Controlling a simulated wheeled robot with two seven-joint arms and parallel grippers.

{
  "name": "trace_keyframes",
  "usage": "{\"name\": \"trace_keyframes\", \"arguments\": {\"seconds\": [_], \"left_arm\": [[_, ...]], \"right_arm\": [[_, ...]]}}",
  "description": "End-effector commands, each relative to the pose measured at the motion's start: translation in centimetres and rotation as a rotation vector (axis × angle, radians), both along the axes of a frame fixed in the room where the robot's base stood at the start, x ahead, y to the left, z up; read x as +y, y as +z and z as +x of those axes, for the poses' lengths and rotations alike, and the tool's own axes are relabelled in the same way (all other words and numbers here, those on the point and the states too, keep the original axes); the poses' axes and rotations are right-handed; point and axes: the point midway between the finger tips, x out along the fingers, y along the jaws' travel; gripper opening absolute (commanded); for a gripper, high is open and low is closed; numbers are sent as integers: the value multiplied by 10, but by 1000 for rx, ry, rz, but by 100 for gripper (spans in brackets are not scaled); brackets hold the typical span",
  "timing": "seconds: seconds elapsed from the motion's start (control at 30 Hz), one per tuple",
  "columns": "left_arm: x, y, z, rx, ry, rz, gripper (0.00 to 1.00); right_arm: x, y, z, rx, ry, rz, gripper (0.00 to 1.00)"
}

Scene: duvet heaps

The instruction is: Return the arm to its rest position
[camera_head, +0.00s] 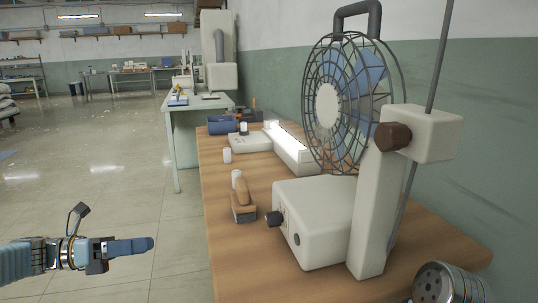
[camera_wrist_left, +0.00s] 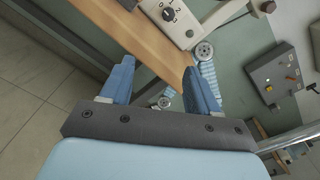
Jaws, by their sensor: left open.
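My left arm comes in at the lower left of the head view, with a blue ribbed sleeve. Its gripper (camera_head: 150,244) points right, in the air over the floor, left of the wooden workbench (camera_head: 225,200). In the left wrist view the gripper's two blue fingers (camera_wrist_left: 159,66) stand well apart with nothing held between them. The bench edge and the floor show beyond them. The right gripper is not seen in either view.
A pale green table (camera_head: 185,135) stands behind. The floor at left is clear.

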Motion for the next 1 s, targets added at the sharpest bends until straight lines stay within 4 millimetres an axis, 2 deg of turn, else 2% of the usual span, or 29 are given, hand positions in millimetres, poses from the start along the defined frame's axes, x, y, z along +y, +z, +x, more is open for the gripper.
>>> {"name": "trace_keyframes", "arguments": {"seconds": [0.3,0.43,0.57,0.67,0.77,0.87,1.0], "left_arm": [[-12,-40,8,4,3,85,61],[-22,-72,11,1,-5,154,61],[-34,-114,12,-11,-26,253,61],[-46,-153,9,-31,-61,352,61],[-61,-208,-1,-75,-133,488,61],[-78,-273,-23,-164,-264,660,61],[-98,-360,-66,-391,-539,894,61]], "right_arm": [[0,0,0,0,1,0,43],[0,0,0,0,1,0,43],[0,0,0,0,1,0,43],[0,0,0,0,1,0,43],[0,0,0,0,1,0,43],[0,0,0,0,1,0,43],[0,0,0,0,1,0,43]]}}
